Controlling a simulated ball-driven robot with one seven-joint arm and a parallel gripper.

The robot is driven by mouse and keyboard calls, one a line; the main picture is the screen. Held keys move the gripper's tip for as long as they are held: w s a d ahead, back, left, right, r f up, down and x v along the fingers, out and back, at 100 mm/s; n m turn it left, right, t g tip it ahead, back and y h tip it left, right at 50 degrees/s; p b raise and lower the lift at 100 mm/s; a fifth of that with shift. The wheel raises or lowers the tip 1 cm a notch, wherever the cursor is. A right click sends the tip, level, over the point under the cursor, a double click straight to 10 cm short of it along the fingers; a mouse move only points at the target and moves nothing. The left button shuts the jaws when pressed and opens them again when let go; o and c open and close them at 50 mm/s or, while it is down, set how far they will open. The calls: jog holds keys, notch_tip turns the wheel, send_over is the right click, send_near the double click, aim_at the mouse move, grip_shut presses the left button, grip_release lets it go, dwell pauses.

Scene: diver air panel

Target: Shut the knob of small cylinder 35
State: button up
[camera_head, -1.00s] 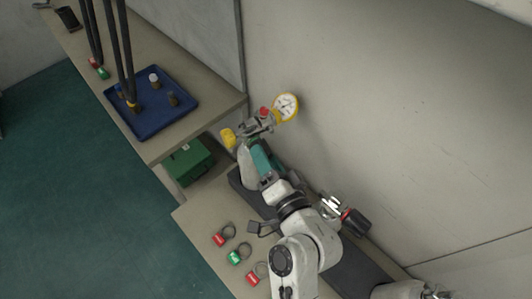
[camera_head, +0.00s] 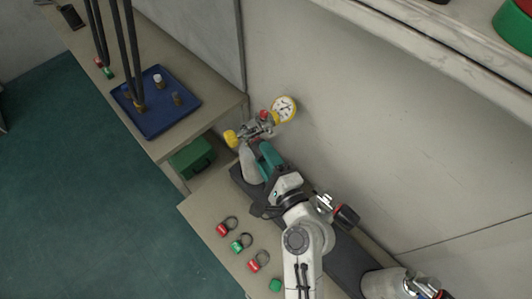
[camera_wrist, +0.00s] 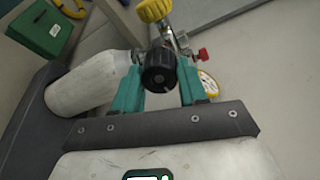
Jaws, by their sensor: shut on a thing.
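A pale small cylinder (camera_head: 250,165) lies at the far end of the dark rack in the head view; its body (camera_wrist: 88,88) is left of my gripper in the wrist view. No number is readable on it. Its black knob (camera_wrist: 158,76) sits between my two teal fingers, and my gripper (camera_wrist: 159,84) is shut on it. In the head view my gripper (camera_head: 266,158) is beside this cylinder's valve and hides the knob. A yellow-rimmed gauge (camera_head: 284,109), a red knob (camera_head: 264,115) and a yellow part (camera_head: 231,138) are on the valve fittings.
Another cylinder's black knob (camera_head: 346,217) is right of my arm, near the wall. A further cylinder (camera_head: 383,283) is at the bottom. Red and green tags (camera_head: 238,246) lie on the bench. A blue tray (camera_head: 165,125) and a green box (camera_head: 192,157) are farther left.

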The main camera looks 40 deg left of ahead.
jog(key=shift+m+p, duration=0.35)
jog(key=shift+m, duration=0.45)
jog(key=shift+f, duration=0.1)
jog(key=o, duration=1.1)
jog(key=shift+c, duration=0.2)
jog(key=b+v, duration=0.2)
jog(key=v, duration=0.8)
jog(key=shift+d, duration=0.4)
jog(key=shift+s, duration=0.1)
